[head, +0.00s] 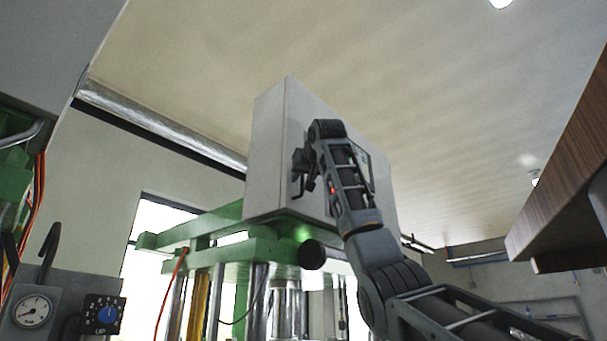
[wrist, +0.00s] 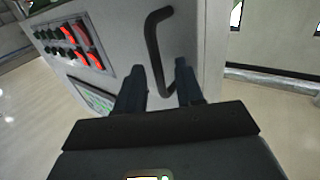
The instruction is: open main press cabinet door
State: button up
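The main press cabinet (head: 268,150) is a pale grey box above the green press frame. Its door looks shut. In the wrist view the door face (wrist: 120,38) carries a dark C-shaped handle (wrist: 152,42) near one edge. My gripper (head: 302,172) is at the cabinet front in the head view. In the wrist view my gripper (wrist: 160,78) is open, its two dark fingers apart, with the lower part of the handle appearing between them. I cannot tell whether either finger touches it. In the head view my arm hides much of the door.
Red and green buttons (wrist: 75,42) and a small screen (wrist: 92,97) are on the door. The green press frame (head: 262,247) stands below the cabinet. A wooden-faced box (head: 560,190) juts in at the right, and a gauge panel (head: 62,305) stands lower left.

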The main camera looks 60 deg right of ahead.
grip_shut()
dwell(0.3)
dwell(1.1)
